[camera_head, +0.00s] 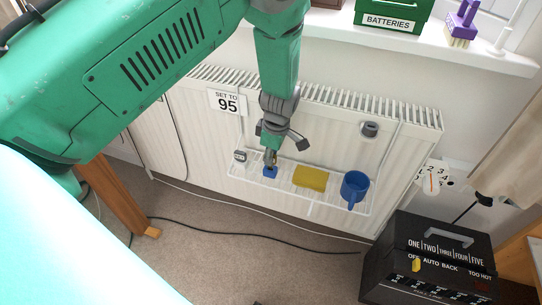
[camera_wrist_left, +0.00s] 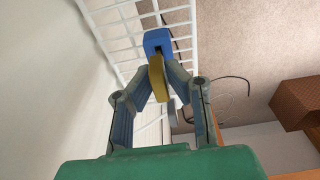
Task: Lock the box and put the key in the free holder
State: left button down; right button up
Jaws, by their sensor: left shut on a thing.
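My left gripper (camera_head: 272,154) points down over the wire rack on the radiator. In the left wrist view its fingers (camera_wrist_left: 157,98) are shut on a flat yellow piece that looks like the key (camera_wrist_left: 158,78). The far end of the key meets a blue holder (camera_wrist_left: 158,41); I cannot tell how deep it sits in its slot. The blue holder (camera_head: 270,171) stands on the rack in the head view. The black box (camera_head: 440,248) stands at the lower right with its lid down. A small yellow piece (camera_head: 416,265) shows on its front. My right gripper is not in view.
The rack (camera_head: 335,201) also holds a yellow sponge-like block (camera_head: 311,178) and a blue mug (camera_head: 354,189). A radiator (camera_head: 210,130) stands behind. A green batteries bin (camera_head: 393,14) and a purple brush (camera_head: 461,22) are on the sill. A dark cable crosses the carpet.

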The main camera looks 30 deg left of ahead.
aim_at(275, 157)
pick_arm(q)
jog(key=shift+f+b, duration=0.45)
jog(key=shift+f, duration=0.75)
jog(key=c, duration=1.5)
grip_release()
jog(key=shift+r, duration=0.1)
jog(key=r, duration=0.4)
jog(key=d+r, duration=0.1)
jog(key=r, duration=0.6)
jog(key=shift+w+d+r, duration=0.15)
jog(key=shift+d+r, duration=0.1)
jog(key=shift+r, duration=0.1)
jog(key=shift+f, duration=0.1)
